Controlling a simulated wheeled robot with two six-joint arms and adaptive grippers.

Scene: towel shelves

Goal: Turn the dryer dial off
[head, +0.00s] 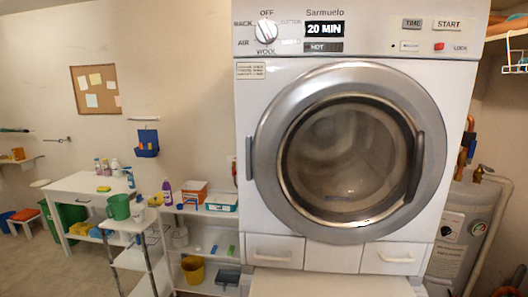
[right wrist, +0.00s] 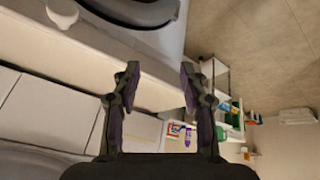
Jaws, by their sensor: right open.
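The dryer dial (head: 266,31) is a round white knob at the upper left of the dryer's panel. OFF is printed above it and WOOL below it, with other settings at its sides. Its white pointer mark looks tilted off vertical; I cannot tell exactly which label it points to. The white dryer (head: 245,120) has its round door closed, and its display (head: 324,29) reads 20 MIN. My right gripper (right wrist: 159,84) is open and empty in the right wrist view, apart from the dryer. Neither gripper shows in the head view.
A low white shelf (head: 203,213) with boxes and bottles stands left of the dryer. A trolley (head: 131,258) with a green bucket (head: 118,206) is further left. A grey tank (head: 464,230) with pipes stands at the right. The space before the panel is clear.

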